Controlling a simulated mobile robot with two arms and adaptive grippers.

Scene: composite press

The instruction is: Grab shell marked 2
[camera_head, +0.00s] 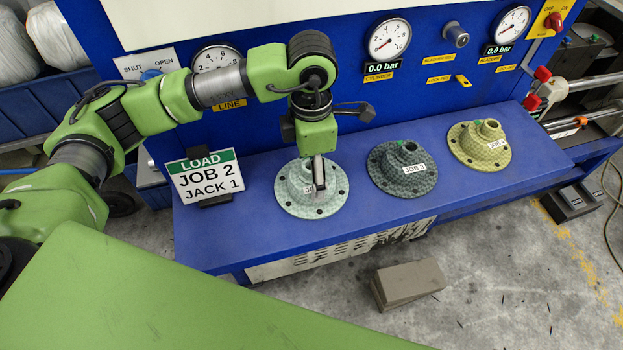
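Three flanged shells stand in a row on the blue bench. The middle one is a dark grey shell (388,173) that looks marked JOB 3. The right one is a yellowish shell (467,150) with a JOB label whose number is too small to read surely. My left gripper (319,190) points down over the pale shell, its fingers in front of the shell's neck and label. Whether they touch it or are closed is unclear. My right gripper is out of view.
A sign (207,178) reading LOAD JOB 2 JACK 1 stands left of the pale shell. The blue press panel with gauges (390,38) rises behind the bench (240,235). A grey-brown block (408,284) lies on the floor in front.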

